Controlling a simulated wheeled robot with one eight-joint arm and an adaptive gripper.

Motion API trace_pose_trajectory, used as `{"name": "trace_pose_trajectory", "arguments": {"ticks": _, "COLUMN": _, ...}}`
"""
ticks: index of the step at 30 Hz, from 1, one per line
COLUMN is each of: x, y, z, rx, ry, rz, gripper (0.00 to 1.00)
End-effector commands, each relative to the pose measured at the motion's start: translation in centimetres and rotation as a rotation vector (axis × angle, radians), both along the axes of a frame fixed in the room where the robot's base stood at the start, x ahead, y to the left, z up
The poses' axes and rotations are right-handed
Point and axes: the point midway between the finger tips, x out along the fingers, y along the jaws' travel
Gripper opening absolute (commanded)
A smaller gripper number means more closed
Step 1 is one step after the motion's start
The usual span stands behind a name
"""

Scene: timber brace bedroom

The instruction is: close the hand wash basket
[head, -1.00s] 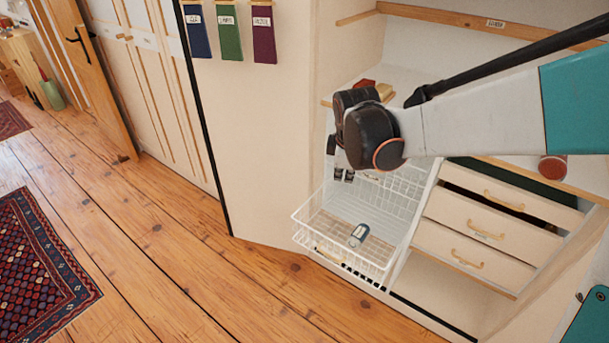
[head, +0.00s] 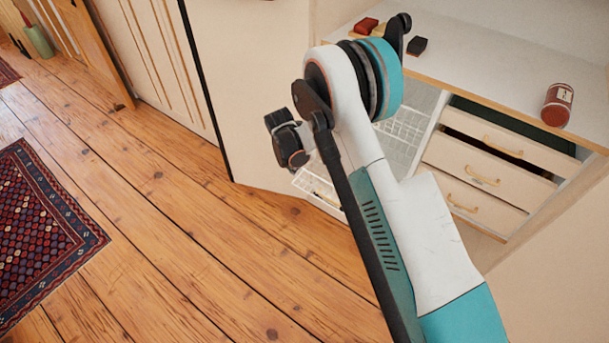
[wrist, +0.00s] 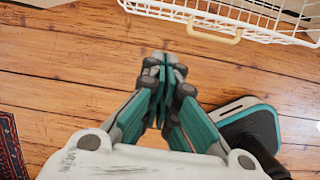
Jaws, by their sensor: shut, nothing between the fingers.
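The hand wash basket is a white wire basket (head: 313,188) under the counter, left of the drawers. My arm hides most of it in the head view. Its front rim and tan handle (wrist: 215,30) cross the top of the wrist view, standing out over the floor. My gripper (wrist: 168,62) is shut and empty, pointing toward the basket front. Its tips are apart from the handle in the picture, a little below and left of it. My gripper's fingers cannot be made out in the head view.
Drawers with brass handles (head: 482,174) stand right of the basket, the top one slightly out. Wooden floor (head: 180,220) is clear in front; a patterned rug (head: 45,225) lies left.

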Motion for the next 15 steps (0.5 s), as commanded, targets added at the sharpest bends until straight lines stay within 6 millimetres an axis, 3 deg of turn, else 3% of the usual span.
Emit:
{"name": "trace_pose_trajectory", "arguments": {"ticks": 8, "x": 0.1, "y": 0.2, "z": -2.6, "rx": -0.016, "ry": 0.013, "rz": 0.043, "gripper": 0.00}}
{"name": "trace_pose_trajectory", "arguments": {"ticks": 15, "x": 0.9, "y": -0.3, "z": -6.8, "rx": -0.015, "ry": 0.012, "rz": 0.043, "gripper": 0.00}}
